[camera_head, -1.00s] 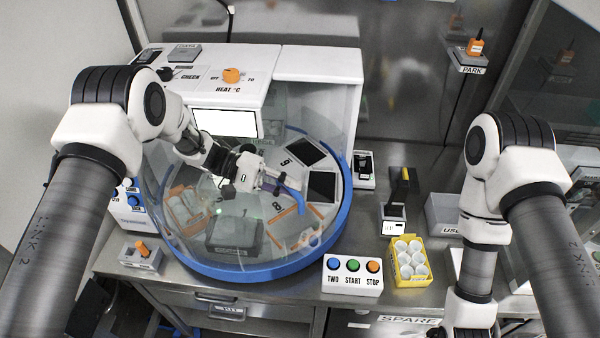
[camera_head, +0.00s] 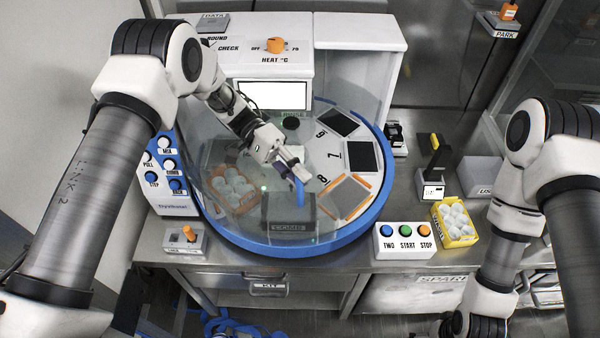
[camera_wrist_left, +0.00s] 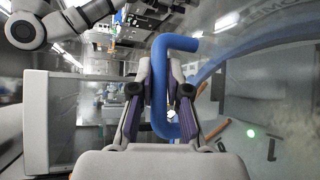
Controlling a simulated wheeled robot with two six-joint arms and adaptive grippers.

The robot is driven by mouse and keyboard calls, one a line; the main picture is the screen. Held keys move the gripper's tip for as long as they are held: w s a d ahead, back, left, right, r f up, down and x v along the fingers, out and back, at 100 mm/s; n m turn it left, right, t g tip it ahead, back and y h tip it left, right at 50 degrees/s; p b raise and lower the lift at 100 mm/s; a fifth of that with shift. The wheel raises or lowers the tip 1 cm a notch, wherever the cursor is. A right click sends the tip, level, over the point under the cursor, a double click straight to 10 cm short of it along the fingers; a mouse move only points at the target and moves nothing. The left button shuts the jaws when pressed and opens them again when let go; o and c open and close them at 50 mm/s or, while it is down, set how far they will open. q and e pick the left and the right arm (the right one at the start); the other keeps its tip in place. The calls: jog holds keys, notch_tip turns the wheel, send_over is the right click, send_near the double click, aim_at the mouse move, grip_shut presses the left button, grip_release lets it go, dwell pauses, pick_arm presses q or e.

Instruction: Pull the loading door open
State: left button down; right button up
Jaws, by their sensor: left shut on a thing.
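The loading door (camera_head: 225,150) is a clear curved panel on the round front of the white machine, with a blue bar handle (camera_head: 299,192). My left gripper (camera_head: 292,172) is shut on this handle. In the left wrist view, the handle (camera_wrist_left: 160,90) passes between the two fingers of my left gripper (camera_wrist_left: 161,95). The clear panel's exact edges are hard to make out. Slots on the right of the turntable look bright and uncovered. My right arm shows at the right, but its gripper is outside the frame.
A blue rim (camera_head: 290,248) borders the machine's round base. A three-button box (camera_head: 405,242) and a yellow tray (camera_head: 441,214) of white cups stand right of it. A small box with an orange knob (camera_head: 187,237) stands front left. A grey bin (camera_head: 482,174) is farther right.

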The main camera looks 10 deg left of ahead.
pick_arm(q)
jog(key=shift+s+f, duration=0.1)
jog(key=shift+f, duration=0.15)
jog(key=c, duration=1.4)
grip_release()
jog(key=shift+d, duration=0.1)
jog(key=shift+r, duration=0.15)
